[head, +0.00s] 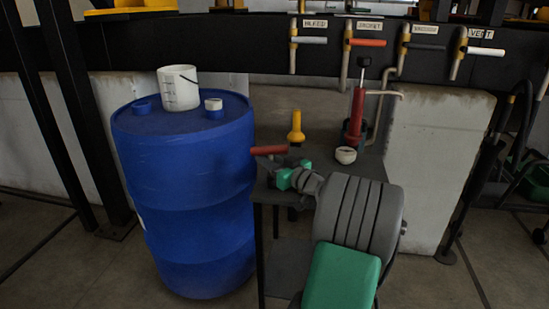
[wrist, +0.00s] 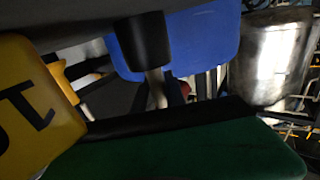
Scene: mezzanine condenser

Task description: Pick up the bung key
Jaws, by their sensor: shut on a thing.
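The bung key (head: 268,150) shows as a red bar at the tip of my gripper, just right of the blue drum. My gripper (head: 284,165) is shut on it, over the near left part of the small dark table. My arm hides part of the grip and the lower part of the key. In the wrist view a dark cylinder and a grey shaft show close up, with a small red patch beside them; I cannot tell which part of the key these are.
A blue drum (head: 185,210) stands at left with a white measuring bucket (head: 178,88) and two bung caps on top. The dark table (head: 376,168) bears a yellow object (head: 296,128), a red pump (head: 357,115) and a white cup (head: 346,155). Labelled valve handles (head: 368,42) line the beam behind.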

